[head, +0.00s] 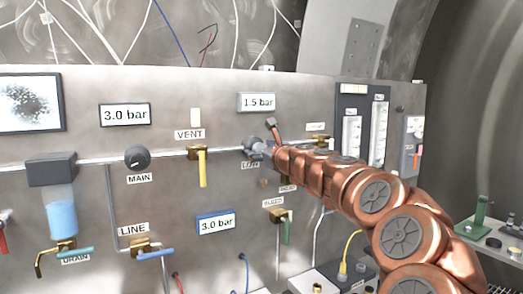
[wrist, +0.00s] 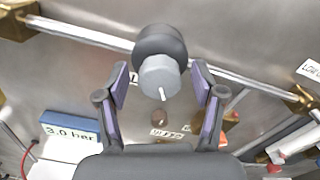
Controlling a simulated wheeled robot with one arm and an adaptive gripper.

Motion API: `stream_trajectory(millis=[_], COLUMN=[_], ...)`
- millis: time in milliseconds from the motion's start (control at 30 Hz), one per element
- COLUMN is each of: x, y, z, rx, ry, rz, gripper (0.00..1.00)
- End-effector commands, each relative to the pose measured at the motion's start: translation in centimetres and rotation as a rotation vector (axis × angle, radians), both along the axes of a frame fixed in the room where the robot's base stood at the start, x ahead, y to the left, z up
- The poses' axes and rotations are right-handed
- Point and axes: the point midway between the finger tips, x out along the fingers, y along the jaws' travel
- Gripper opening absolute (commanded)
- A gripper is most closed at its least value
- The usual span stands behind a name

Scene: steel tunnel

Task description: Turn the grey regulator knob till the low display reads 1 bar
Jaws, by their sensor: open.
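The grey regulator knob (wrist: 160,76), with a white pointer line and a dark collar behind it, is in the middle of the wrist view. In the head view the knob (head: 250,144) is partly hidden by my gripper (head: 262,148), above a half-covered label that seems to read LOW. My gripper (wrist: 160,82) is open, with one purple-padded finger on each side of the knob and gaps visible between. The white display (head: 257,102) above the knob reads 1.5 bar.
A yellow VENT lever (head: 203,167) hangs just left of my gripper. A black MAIN knob (head: 137,158) is further left. Two other displays, upper left (head: 125,115) and blue-framed (head: 215,223), read 3.0 bar. A green-handled valve (head: 287,230) sits below my arm.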

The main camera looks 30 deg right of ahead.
Motion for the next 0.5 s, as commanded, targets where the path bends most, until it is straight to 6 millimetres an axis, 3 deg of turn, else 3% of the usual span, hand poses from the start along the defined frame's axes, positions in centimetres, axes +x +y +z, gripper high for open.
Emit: stream_trajectory(millis=[200, 500], x=[0.02, 0.02], y=[0.02, 0.02], z=[-0.03, -0.06], rx=[0.000, 0.000], ry=[0.000, 0.001], rz=[0.001, 0.001], gripper=[0.68, 0.37])
